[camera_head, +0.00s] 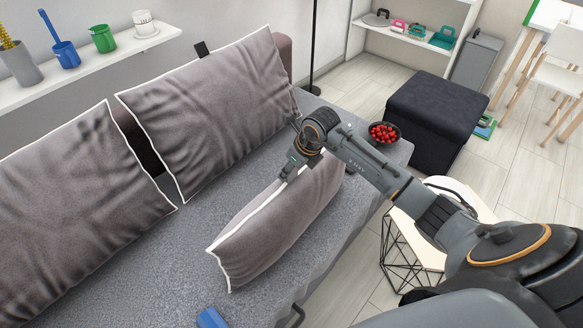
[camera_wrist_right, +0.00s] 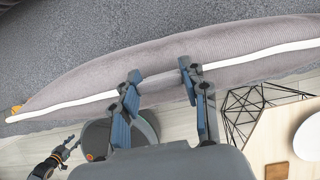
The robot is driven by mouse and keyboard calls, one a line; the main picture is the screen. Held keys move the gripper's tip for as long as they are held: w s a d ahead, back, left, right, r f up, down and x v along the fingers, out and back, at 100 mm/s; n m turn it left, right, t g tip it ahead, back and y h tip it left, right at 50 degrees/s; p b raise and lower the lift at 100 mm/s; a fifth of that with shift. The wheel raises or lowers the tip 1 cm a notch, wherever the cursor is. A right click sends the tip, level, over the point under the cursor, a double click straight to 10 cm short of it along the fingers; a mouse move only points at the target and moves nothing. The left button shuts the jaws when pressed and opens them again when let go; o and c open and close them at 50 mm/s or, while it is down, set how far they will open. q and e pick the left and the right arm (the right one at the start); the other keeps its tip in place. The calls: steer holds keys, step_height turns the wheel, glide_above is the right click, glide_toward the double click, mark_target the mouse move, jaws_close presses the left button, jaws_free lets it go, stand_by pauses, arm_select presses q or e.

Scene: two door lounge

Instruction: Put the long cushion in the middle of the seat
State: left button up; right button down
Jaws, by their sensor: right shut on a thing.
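The long cushion (camera_head: 275,220), grey with white piping, stands tilted on its edge near the front of the grey seat (camera_head: 130,270). My right gripper (camera_head: 292,168) is at its upper edge. In the right wrist view the cushion (camera_wrist_right: 230,65) crosses between the fingers of the gripper (camera_wrist_right: 160,88), which are shut on its piped edge. Two larger grey cushions, one at left (camera_head: 80,200) and one in the middle (camera_head: 215,105), lean on the backrest. An arm end that looks like my left gripper (camera_wrist_right: 68,148) shows small in the right wrist view; its fingers are unclear.
A wire-framed side table (camera_head: 405,235) stands in front of the seat. A blue thing (camera_head: 211,318) is cut off at the bottom. The seat's middle strip is clear.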

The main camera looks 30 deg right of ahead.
steer(key=c, duration=0.7)
jaws_free()
steer(key=shift+f, duration=0.1)
steer(key=v, duration=1.2)
